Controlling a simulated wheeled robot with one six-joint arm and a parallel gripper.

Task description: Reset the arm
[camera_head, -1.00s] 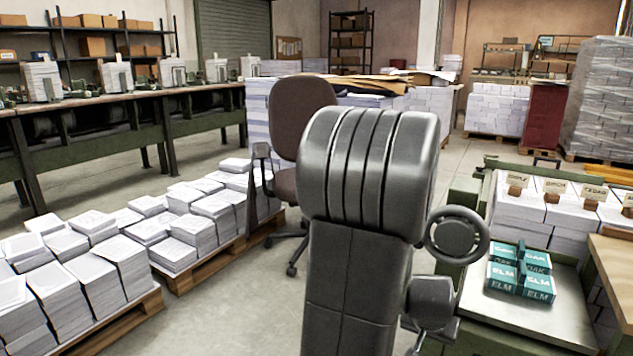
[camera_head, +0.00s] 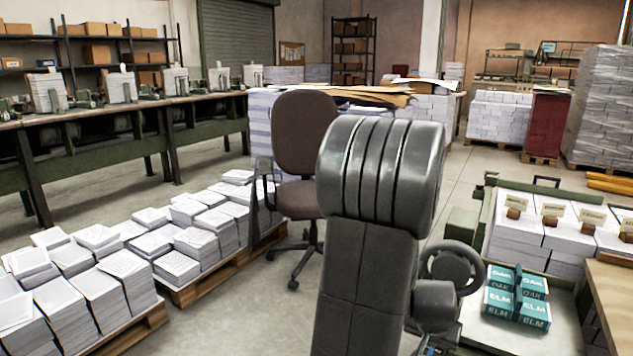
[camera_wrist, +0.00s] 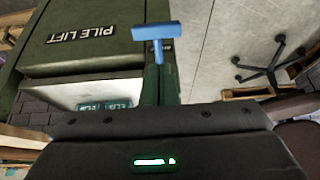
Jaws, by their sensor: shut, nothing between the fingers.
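My dark wrist housing with a lit green strip fills the bottom of that view. In the head view my grey arm stands upright and folded at the centre, and its gripper end is hidden or cut off below. In the wrist view the green machine marked PILE LIFT (camera_wrist: 100,58) lies behind and left of the blue end.
Teal ELM and OAK boxes (camera_head: 516,300) sit on the lift's pale platform (camera_head: 560,335) at right. Labelled paper stacks (camera_head: 545,230) stand behind them. A brown office chair (camera_head: 303,150) is close behind my arm. Paper piles on pallets (camera_head: 140,325) fill the left. Grey floor (camera_head: 225,312) lies between.

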